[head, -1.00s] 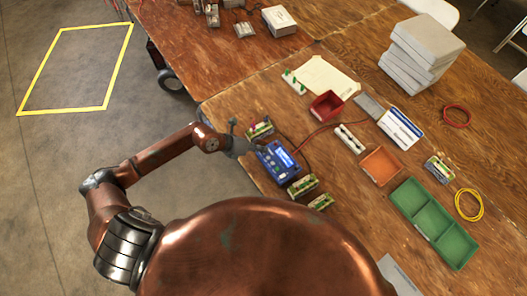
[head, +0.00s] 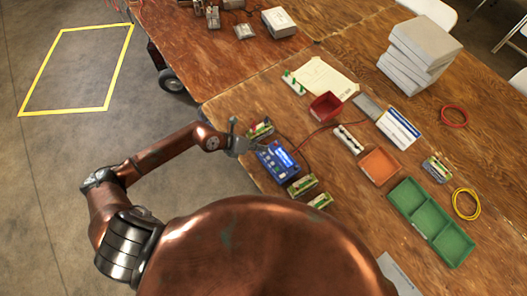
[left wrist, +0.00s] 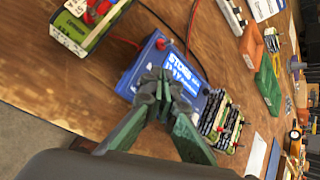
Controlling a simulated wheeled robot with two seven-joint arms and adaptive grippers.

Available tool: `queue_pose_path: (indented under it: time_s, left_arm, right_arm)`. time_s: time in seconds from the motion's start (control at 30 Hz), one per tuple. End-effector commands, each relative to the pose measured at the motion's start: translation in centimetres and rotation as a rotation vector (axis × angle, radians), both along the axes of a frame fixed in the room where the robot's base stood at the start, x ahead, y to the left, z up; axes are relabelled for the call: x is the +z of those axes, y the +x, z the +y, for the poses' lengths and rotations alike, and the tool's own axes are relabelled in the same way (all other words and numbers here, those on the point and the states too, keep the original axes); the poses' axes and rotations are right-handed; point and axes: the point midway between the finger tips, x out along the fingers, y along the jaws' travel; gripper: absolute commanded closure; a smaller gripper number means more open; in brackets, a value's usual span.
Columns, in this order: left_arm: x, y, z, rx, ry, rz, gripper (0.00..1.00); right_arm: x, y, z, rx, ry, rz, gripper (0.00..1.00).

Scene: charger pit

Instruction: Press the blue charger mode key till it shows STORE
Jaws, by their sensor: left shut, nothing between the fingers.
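The blue charger (head: 277,162) lies near the left edge of the wooden table. Its lit blue display faces up. In the left wrist view the charger (left wrist: 136,79) shows large white letters that look like STORE, with a smaller voltage line below. My left gripper (head: 245,146) is at the charger's left side in the head view. In the left wrist view its fingertips (left wrist: 163,84) are together and empty, in front of the charger's key side. They hide the keys, so I cannot tell whether they touch one. My right gripper is not in view.
Battery packs stand close by: one (head: 260,129) behind the charger, others (head: 303,185) in front. A red cable (head: 318,131) runs from the charger. A red bin (head: 326,106), an orange tray (head: 380,166) and a green tray (head: 430,221) lie to the right.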

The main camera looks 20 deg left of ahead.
Motion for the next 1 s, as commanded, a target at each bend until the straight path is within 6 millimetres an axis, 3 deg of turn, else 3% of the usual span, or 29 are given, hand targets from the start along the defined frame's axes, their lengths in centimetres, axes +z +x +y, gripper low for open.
queue_pose_path:
  time_s: [0.27, 0.77, 1.0]
  left_arm:
    - [0.4, 0.0, 0.0, 0.001, 0.0, -0.001, 1.0]
    - [5.0, 0.1, 0.0, 0.0, 0.0, -0.001, 1.0]
    - [4.9, 0.0, 0.0, 0.0, 0.0, 0.0, 1.0]
  right_arm:
    - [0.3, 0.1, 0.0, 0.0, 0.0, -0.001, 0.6]
    - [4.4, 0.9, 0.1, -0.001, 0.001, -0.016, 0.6]
    - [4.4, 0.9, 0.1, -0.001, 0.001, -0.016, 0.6]
